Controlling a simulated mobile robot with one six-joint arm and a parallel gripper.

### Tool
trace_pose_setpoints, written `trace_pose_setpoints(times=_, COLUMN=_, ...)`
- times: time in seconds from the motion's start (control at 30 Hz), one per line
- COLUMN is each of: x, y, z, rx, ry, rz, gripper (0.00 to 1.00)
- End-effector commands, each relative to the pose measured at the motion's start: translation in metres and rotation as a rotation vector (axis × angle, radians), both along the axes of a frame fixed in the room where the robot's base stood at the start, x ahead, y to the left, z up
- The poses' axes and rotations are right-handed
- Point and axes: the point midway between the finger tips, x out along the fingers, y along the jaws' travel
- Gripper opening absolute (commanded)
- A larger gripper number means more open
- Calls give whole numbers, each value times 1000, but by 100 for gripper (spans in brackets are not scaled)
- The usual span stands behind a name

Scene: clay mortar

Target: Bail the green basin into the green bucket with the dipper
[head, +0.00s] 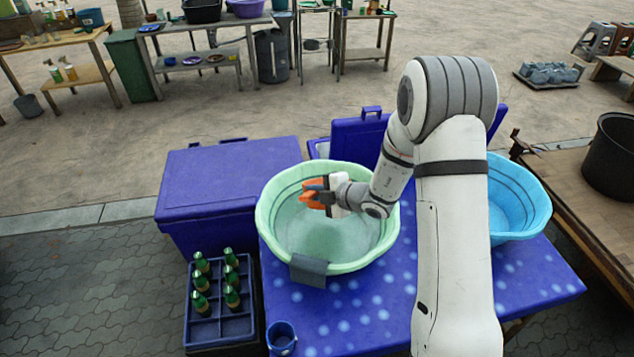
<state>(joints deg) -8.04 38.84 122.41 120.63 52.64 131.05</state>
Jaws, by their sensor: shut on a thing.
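The green basin (268,237), pale green with a wavy rim, stands on the blue spotted table and holds pale, cloudy liquid. My gripper (322,194) is over the inside of the basin, shut on an orange thing that I take for the dipper (312,200). The dipper is partly hidden by the fingers. I cannot tell whether it touches the liquid or has any in it. No green bucket can be made out in this view; my arm hides part of the table.
A grey cloth (308,270) hangs over the basin's front rim. A blue basin (518,205) stands right, behind my arm. A blue mug (282,338) is at the table's front left. A crate of green bottles (218,329) and a blue cooler (228,172) stand left.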

Motion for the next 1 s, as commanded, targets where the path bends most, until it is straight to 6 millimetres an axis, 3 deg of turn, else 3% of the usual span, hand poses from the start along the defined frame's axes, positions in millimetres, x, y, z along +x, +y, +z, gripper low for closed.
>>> trace_pose_setpoints(times=0.43, x=22, y=-1, z=-66, rx=-61, ry=245, rz=-10, gripper=0)
trace_pose_setpoints(times=0.5, x=22, y=-1, z=-86, rx=-59, ry=243, rz=-11, gripper=0)
trace_pose_setpoints(times=0.73, x=22, y=-2, z=-123, rx=-58, ry=241, rz=-13, gripper=0)
trace_pose_setpoints(times=1.0, x=21, y=-6, z=-135, rx=-34, ry=142, rz=-14, gripper=0)
